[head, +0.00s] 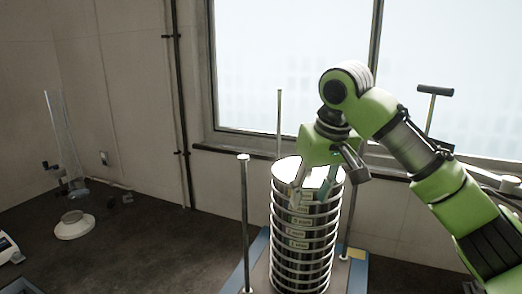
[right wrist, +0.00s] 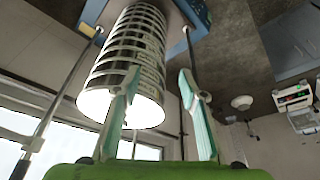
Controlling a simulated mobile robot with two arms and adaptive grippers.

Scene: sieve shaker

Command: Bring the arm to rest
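The sieve stack (head: 302,245), a tall column of metal-rimmed sieves with labels, stands upright on the shaker base (head: 241,275). My right gripper (head: 309,198) is by the top of the stack with its fingers pointing down and overlapping the upper sieves in the head view. In the right wrist view its two fingers (right wrist: 159,82) are spread apart with nothing between them that I can see held. The sieve stack also shows there (right wrist: 128,52), behind and beside one finger. I cannot tell whether a finger touches it. My left gripper is not in view.
Upright metal rods (head: 244,215) rise around the stack. A black T-shaped handle (head: 435,91) stands behind my right arm. A white round dish (head: 75,225) and a white device (head: 8,249) sit at the left. The dark counter between is clear. A window is behind.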

